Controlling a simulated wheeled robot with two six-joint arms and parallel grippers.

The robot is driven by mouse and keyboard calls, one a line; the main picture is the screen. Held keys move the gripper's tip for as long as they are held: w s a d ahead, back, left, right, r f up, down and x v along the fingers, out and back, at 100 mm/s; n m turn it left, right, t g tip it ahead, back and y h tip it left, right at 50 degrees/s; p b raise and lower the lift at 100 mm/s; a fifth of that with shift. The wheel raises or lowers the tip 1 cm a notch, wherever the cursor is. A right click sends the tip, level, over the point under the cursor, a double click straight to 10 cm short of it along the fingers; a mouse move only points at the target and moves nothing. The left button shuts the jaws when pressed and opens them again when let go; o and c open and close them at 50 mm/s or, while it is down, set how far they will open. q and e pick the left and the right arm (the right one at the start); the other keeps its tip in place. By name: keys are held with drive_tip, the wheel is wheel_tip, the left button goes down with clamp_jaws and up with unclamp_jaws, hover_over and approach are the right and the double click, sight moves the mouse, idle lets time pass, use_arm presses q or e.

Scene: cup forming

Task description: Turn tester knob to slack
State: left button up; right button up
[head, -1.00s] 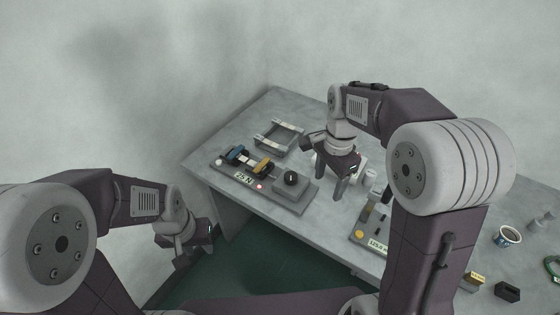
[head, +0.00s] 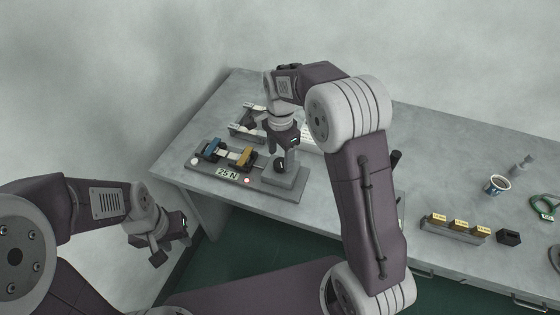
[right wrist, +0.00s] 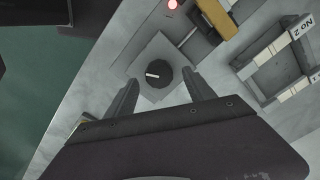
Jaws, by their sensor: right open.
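The tester (head: 205,178) is a grey base at the left of the bench with a blue clamp (head: 212,148), a yellow clamp (head: 245,158), a "25 N" display (head: 227,174) and a lit red lamp (head: 247,181). Its black knob with a white mark (right wrist: 158,76) sits on a grey block; in the head view it is partly hidden by my right gripper. My right gripper (right wrist: 164,90) is open and empty, its fingers pointing at the knob, one either side, apparently not touching. My left gripper (head: 172,247) hangs off the bench's left front; its jaws are unclear.
A grey frame (head: 240,128) stands behind the tester; its "No 2" label shows in the right wrist view. A block with yellow labels (head: 455,229), a black block (head: 508,237), a cup (head: 497,186) and a green ring (head: 544,207) are at right.

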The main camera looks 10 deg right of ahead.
sight(278, 164)
wheel_tip(278, 164, down, 2)
drive_tip(key=shift+s+d+f, duration=0.1)
drive_tip(key=shift+s+d, duration=0.05)
drive_tip(key=shift+f, duration=0.15)
clamp_jaws()
